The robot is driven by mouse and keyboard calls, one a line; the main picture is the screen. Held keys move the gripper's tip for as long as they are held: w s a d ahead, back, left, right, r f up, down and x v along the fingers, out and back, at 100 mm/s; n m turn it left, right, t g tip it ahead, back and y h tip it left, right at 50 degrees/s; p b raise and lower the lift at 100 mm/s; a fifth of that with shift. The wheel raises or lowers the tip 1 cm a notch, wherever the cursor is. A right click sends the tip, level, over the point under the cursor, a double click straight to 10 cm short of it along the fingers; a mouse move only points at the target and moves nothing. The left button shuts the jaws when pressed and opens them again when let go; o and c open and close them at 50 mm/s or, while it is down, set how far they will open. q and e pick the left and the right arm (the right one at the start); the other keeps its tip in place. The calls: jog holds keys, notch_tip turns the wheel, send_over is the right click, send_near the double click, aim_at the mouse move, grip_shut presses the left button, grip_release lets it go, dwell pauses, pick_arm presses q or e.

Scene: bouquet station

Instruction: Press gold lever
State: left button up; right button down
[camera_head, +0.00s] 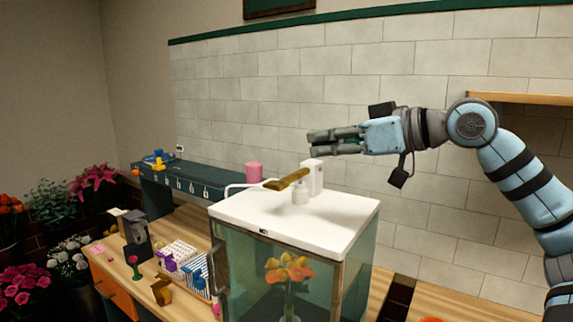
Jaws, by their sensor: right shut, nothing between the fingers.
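The gold lever (287,180) sticks out to the left from a white fixture (312,177) on the white top of a glass-sided cabinet (290,213). My right gripper (312,144) comes in from the right and points left. It is shut and empty, above the lever and apart from it in the picture. How far it is from the lever in depth, I cannot tell. My left gripper is not in view.
Orange flowers (288,271) stand inside the cabinet. A pink cylinder (254,172) stands behind it on a dark shelf (200,178). Racks (181,254) and small items crowd the counter at left. Potted flowers (95,178) stand far left.

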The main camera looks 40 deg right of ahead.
jog(key=p, duration=0.7)
send_over(286, 184)
notch_tip(286, 184, down, 6)
jog(key=b, duration=0.4)
jog(key=shift+r, duration=0.15)
jog(key=shift+f+b, duration=0.2)
jog(key=shift+b, duration=0.1)
jog(key=shift+r, duration=0.1)
